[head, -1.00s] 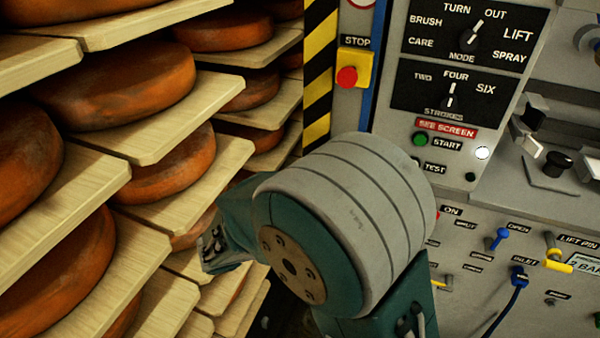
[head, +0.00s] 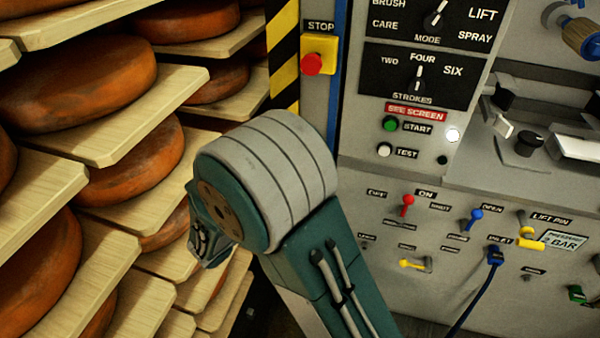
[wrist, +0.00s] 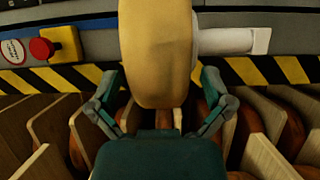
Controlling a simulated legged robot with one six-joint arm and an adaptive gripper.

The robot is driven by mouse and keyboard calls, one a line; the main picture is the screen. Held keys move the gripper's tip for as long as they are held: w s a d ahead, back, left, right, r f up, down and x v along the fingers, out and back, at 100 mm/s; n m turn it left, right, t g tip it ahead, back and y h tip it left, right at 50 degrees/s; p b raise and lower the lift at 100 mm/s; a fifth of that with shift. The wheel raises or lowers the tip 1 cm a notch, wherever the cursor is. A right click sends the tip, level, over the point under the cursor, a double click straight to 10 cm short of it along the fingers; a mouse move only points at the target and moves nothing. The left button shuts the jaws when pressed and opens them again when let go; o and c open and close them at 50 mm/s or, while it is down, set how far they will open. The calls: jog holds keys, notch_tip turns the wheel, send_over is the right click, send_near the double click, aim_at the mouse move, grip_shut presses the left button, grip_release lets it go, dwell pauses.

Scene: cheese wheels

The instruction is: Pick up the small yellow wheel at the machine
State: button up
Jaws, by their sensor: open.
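In the wrist view, a smooth pale yellow wheel (wrist: 156,45) stands on edge, large and close, at the top centre. A white bar (wrist: 233,42) sticks out to its right; I cannot tell whether it joins the wheel. My gripper (wrist: 157,82) is open, with one teal finger on each side of the wheel's lower part. Gaps show on both sides, and I see no clear contact. The wheel's top is cut off by the frame edge. In the head view, I cannot make out the wheel or the fingers; my arm's grey and teal joint fills the middle.
The machine's grey panel (head: 470,300) with knobs and levers stands at the right. A red stop button (head: 312,64) sits on a yellow box beside a striped post (head: 283,45). Shelves (head: 150,145) of orange-brown cheese wheels (head: 80,85) crowd the left.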

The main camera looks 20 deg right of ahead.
jog(key=shift+x, duration=0.85)
jog(key=shift+w+a, duration=0.1)
jog(key=shift+a, duration=0.1)
jog(key=shift+c, duration=0.3)
jog(key=shift+d, duration=0.1)
jog(key=c, duration=1.1)
